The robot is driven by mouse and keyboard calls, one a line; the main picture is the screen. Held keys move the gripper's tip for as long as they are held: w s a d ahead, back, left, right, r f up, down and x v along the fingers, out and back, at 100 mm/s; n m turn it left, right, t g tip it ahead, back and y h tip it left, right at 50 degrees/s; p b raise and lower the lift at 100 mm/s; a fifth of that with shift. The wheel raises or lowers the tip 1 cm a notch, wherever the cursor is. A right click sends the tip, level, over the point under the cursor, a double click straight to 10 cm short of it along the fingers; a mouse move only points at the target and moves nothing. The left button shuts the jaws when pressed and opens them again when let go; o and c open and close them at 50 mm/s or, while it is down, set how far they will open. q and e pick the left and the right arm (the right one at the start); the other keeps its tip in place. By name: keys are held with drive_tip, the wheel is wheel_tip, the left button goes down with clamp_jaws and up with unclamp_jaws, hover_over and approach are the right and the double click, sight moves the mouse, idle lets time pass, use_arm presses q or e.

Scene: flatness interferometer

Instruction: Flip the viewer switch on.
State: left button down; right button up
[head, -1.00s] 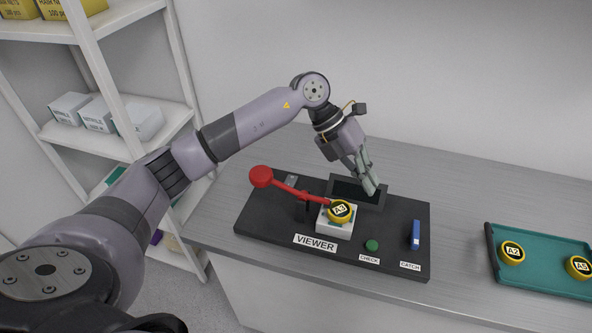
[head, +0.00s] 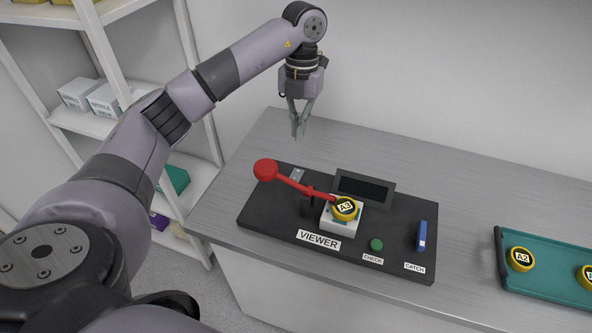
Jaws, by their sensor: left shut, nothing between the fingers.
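The black viewer base (head: 270,217) sits on the grey counter, with a white VIEWER label (head: 319,240) at its front. A small grey metal plate (head: 297,175), which looks like the switch, is at the back left of the base, behind the red lever; its position is too small to tell. My left gripper (head: 299,134) is shut and empty, pointing down, above and apart from that plate in the picture. A dark screen (head: 364,188) stands at the back. My right gripper is out of view.
A red-knobbed lever (head: 266,170) reaches to the yellow A3 piece (head: 345,208) on a white block (head: 341,226). A green CHECK button (head: 376,245) and blue CATCH piece (head: 422,235) are to the right. A teal tray (head: 545,282) holds A2 (head: 521,259) and another yellow piece.

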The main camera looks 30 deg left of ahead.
sight(296, 179)
use_arm(q)
drive_tip(key=f+p, duration=0.1)
drive_tip(key=f, duration=0.3)
drive_tip(key=s+f+p, duration=0.1)
drive_tip(key=f, duration=0.3)
drive_tip(key=f+p, duration=0.2)
drive_tip(key=f, duration=0.3)
drive_tip(key=shift+s+d, duration=0.2)
drive_tip(key=shift+s, duration=0.1)
drive_tip(key=shift+f, duration=0.1)
